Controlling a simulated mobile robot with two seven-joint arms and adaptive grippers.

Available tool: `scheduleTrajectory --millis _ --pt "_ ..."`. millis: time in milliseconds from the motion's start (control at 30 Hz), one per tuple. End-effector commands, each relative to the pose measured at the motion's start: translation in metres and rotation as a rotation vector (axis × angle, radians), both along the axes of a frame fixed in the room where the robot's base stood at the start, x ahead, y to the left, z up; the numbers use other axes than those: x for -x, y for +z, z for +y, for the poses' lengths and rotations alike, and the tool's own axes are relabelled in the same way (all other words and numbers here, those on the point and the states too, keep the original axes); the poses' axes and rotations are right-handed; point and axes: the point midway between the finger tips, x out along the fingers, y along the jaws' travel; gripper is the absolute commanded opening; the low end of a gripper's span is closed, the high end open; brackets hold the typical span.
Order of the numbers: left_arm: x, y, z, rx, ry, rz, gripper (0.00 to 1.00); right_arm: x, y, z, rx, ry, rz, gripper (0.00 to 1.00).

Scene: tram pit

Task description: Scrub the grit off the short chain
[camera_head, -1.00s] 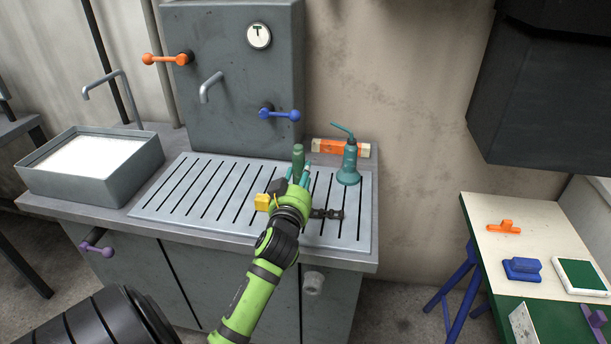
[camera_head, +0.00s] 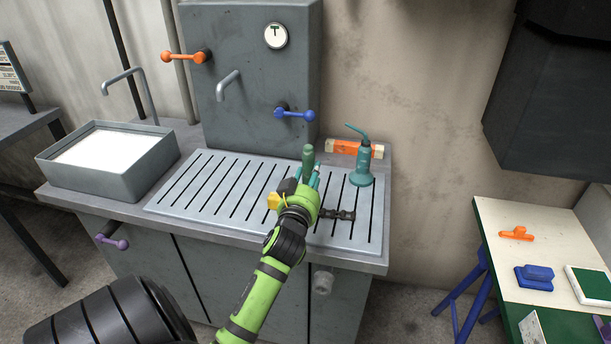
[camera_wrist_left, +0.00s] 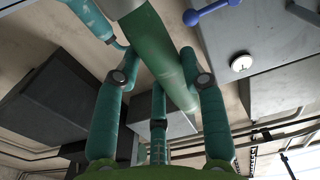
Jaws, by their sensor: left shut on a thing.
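The short chain (camera_head: 342,214) is a dark, short row of links lying on the slotted metal drainer, just right of my left wrist. Part of it may be hidden behind the wrist. My left gripper (camera_head: 313,174) is over the drainer, its teal fingers shut on a green cylindrical thing (camera_head: 307,156) that points up beyond them. In the left wrist view this green thing (camera_wrist_left: 158,58) runs between the fingers. I cannot tell whether it is a brush or a bottle. My right gripper is not in view.
A teal spouted bottle (camera_head: 363,165) stands on the drainer's right, before an orange-and-cream block (camera_head: 352,149). A yellow thing (camera_head: 273,200) shows beside my wrist. The drainer's left half is clear.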

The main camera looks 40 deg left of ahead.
Motion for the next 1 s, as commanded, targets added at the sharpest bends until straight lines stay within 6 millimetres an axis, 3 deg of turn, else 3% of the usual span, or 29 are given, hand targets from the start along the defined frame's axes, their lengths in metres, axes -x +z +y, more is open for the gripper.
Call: scheduleTrajectory --millis 1000 --pt "-0.023 -0.002 -0.038 0.002 -0.001 -0.001 0.07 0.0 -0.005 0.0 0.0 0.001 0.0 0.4"
